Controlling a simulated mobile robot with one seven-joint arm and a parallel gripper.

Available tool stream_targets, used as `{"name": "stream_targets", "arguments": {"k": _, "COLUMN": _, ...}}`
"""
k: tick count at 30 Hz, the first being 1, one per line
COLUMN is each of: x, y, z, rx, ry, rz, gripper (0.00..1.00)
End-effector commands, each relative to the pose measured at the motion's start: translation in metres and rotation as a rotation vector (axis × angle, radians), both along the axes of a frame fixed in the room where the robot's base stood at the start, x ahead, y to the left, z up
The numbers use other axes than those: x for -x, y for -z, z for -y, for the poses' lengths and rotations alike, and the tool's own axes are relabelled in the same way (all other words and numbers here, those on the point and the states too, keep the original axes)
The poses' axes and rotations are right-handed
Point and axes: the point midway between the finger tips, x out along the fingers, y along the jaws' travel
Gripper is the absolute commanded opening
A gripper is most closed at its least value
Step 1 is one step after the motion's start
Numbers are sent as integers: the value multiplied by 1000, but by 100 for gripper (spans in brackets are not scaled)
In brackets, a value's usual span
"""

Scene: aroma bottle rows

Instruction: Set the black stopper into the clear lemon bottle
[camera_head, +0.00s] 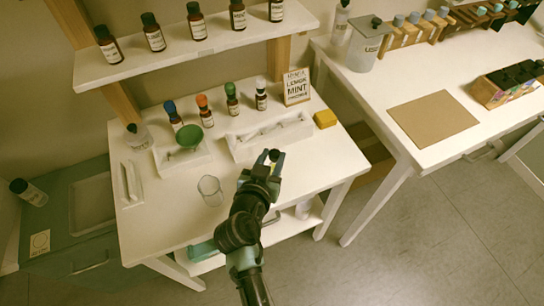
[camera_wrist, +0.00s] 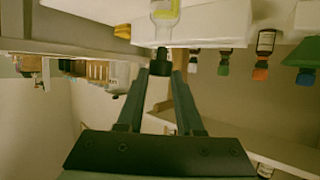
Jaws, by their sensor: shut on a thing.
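My gripper (camera_head: 268,166) is shut on the black stopper (camera_head: 274,155) above the front right of the white table. In the wrist view, which looks upside down, the stopper (camera_wrist: 160,66) sits between the fingertips (camera_wrist: 160,74). The clear lemon bottle (camera_wrist: 165,12), with yellow contents, is in line with the stopper, its neck pointing at it. Stopper and neck look very close or touching; I cannot tell whether the stopper is seated. In the head view my gripper mostly hides this bottle.
A clear beaker (camera_head: 210,190) stands left of my gripper. Behind are a white tray (camera_head: 240,150), a green funnel (camera_head: 189,136), several colour-capped bottles, a lemon mint sign (camera_head: 297,88) and a yellow block (camera_head: 326,118). A shelf (camera_head: 180,52) with bottles overhangs the back.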

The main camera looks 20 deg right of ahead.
Motion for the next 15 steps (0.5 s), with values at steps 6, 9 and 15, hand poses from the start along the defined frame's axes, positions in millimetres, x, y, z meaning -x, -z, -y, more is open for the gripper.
{"name": "stream_targets", "arguments": {"k": 6, "x": 0, "y": 6, "z": 0, "rx": 1, "ry": 0, "rz": 1, "gripper": 0}}
{"name": "stream_targets", "arguments": {"k": 9, "x": 0, "y": 8, "z": 0, "rx": 1, "ry": 0, "rz": 1, "gripper": 0}}
{"name": "stream_targets", "arguments": {"k": 15, "x": 0, "y": 12, "z": 0, "rx": 1, "ry": 0, "rz": 1, "gripper": 0}}
